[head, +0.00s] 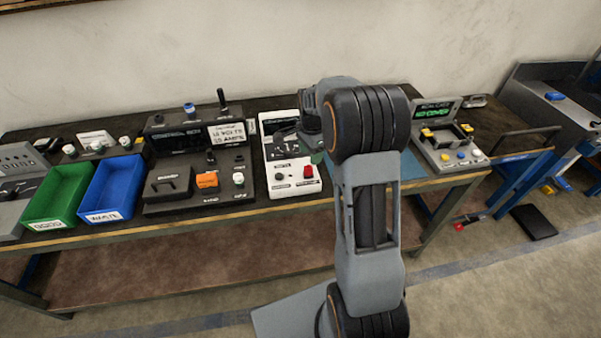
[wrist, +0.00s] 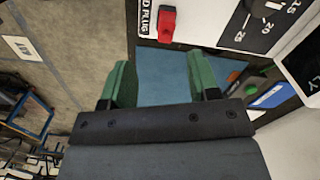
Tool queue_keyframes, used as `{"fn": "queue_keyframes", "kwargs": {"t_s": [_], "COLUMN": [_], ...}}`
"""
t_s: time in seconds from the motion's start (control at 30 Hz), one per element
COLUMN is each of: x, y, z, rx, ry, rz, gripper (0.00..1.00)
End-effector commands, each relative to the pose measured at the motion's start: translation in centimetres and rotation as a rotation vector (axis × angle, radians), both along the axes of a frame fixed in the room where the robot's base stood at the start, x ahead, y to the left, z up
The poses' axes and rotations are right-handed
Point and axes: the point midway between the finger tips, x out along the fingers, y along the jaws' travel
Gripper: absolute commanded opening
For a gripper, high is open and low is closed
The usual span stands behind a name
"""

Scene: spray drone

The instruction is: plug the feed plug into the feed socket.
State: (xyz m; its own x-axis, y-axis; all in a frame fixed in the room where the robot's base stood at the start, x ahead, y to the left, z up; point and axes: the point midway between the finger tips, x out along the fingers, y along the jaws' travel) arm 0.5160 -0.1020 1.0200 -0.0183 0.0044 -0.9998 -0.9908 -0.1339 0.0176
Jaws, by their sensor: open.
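The red feed plug (wrist: 166,24) sits on a white panel beside a label ending in "D PLUG", at the top of the wrist view. In the head view a red part (head: 308,171), which looks like the same plug, is at the front right of the white unit (head: 295,188). My gripper (wrist: 161,80) has green fingers spread apart with nothing between them; the plug lies beyond the fingertips, not touched. In the head view my arm mostly hides the gripper. I cannot make out which part is the feed socket.
A black control box (head: 200,140) stands left of the white unit, with blue (head: 112,190) and green (head: 58,192) bins further left. A blue mat (head: 412,168) lies right of the unit. A grey console (head: 448,150) stands beyond it.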

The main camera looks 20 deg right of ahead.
Motion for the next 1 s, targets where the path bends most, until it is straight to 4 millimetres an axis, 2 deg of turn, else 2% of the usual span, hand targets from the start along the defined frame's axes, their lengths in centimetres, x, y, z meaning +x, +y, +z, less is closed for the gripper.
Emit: {"fn": "queue_keyframes", "kwargs": {"t_s": [0.1,0.33,1.0], "x": [0.86,0.7,0.72], "y": [-0.27,-0.36,-0.07], "z": [1.1,1.16,0.56], "rx": [-0.006,-0.007,-0.008], "ry": [-0.025,-0.018,-0.017], "rz": [-0.153,-0.315,-0.334], "gripper": [0.55,0.55,0.55]}}
